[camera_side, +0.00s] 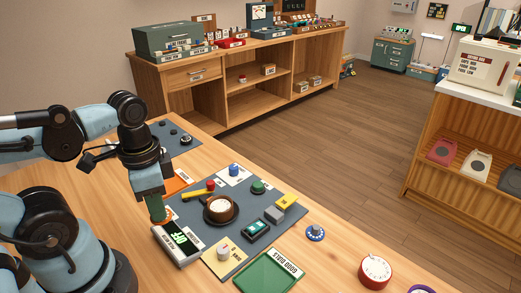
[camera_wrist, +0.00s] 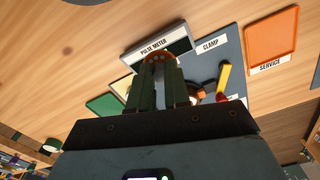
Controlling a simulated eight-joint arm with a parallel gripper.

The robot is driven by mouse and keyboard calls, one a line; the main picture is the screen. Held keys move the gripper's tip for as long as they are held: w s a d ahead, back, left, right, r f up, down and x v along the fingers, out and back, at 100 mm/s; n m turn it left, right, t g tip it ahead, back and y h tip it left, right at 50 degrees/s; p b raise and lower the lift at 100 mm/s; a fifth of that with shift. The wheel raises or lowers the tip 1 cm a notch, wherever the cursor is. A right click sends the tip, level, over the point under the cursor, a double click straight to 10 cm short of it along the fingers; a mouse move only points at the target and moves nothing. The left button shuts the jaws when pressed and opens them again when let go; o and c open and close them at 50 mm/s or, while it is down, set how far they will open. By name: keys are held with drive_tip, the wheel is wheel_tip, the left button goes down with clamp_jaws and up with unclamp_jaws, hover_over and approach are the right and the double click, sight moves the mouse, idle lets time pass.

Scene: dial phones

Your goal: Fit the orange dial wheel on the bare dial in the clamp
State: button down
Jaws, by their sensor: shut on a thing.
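My gripper (camera_side: 158,214) points down at the near left of the work mat. It is shut on the orange dial wheel (camera_side: 166,217), of which only a small rim shows past the fingertips. In the wrist view, the orange wheel (camera_wrist: 158,55) shows between the finger ends, in front of the pulse meter. The bare dial (camera_side: 221,205), with a pale face in a dark brown round body, sits on the mat to the right of my gripper, by the yellow clamp lever with a red knob (camera_side: 210,185). In the wrist view my fingers partly hide it.
A green tray (camera_side: 268,273), an orange service tray (camera_side: 178,182), a blue knob (camera_side: 234,170) and a green button (camera_side: 258,187) lie around. A red dial (camera_side: 375,271) stands at the right on bare table.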

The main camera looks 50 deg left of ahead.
drive_tip(key=w+d+r, duration=0.6)
drive_tip(key=w+d, duration=0.1)
drive_tip(key=d, duration=0.4)
hover_over(220, 207)
wheel_tip(220, 207, down, 7)
drive_tip(key=shift+a+f, duration=0.1)
drive_tip(key=shift+f, duration=1.95)
drive_tip(key=shift+f, duration=0.25)
drive_tip(key=c, duration=1.1)
unclamp_jaws()
